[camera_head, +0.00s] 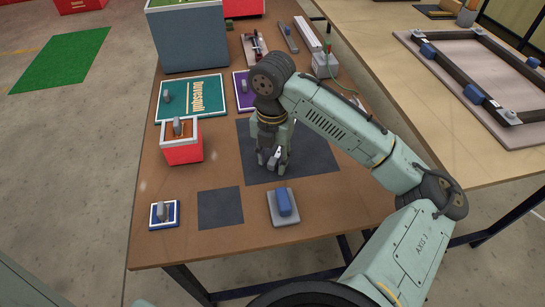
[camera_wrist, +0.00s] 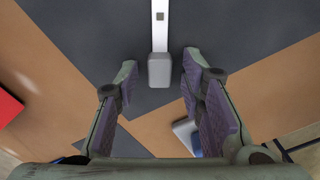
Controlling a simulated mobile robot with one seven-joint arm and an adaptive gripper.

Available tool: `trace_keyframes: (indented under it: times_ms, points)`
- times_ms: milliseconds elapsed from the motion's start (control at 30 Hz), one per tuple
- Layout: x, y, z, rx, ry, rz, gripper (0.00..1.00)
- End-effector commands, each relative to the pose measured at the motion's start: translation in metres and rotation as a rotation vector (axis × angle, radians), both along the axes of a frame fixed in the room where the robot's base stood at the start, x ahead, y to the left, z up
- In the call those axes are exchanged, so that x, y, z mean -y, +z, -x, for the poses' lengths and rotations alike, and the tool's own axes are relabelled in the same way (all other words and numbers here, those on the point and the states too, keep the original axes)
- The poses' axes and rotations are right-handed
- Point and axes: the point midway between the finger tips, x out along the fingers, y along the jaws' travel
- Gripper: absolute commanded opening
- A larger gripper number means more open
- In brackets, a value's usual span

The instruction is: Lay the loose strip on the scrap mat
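A white strip (camera_wrist: 160,28) with a grey block (camera_wrist: 160,70) at its near end lies over a large dark mat (camera_head: 310,155). In the head view my gripper hides most of the strip. My gripper (camera_head: 272,163) points down over the large mat; in the wrist view its fingers (camera_wrist: 159,70) are open, one on each side of the grey block, with gaps on both sides. A smaller dark mat (camera_head: 220,208) lies bare toward the front of the table, left of the gripper. I cannot tell from looks which mat is the scrap mat.
A grey base with a blue block (camera_head: 284,204) stands right of the small mat. A small blue-edged tray (camera_head: 164,215) and a red box (camera_head: 182,150) with a grey handle are at left. Green and purple panels and a tall grey box (camera_head: 189,38) are behind.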

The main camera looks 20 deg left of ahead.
Motion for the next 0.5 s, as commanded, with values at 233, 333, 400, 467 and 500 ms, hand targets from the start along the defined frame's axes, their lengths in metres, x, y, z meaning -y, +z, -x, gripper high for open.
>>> trace_keyframes:
  times_ms: [233, 333, 400, 467, 500]
  points:
    - [0.000, 0.000, 0.000, 0.000, 0.000, 0.000, 0.41]
    - [0.000, 0.001, 0.000, 0.001, 0.000, 0.000, 0.41]
    - [0.000, 0.005, 0.000, 0.001, 0.000, 0.000, 0.41]
    - [-0.001, 0.012, -0.001, 0.003, -0.001, -0.001, 0.41]
    - [-0.001, 0.018, -0.001, 0.003, 0.000, 0.000, 0.41]
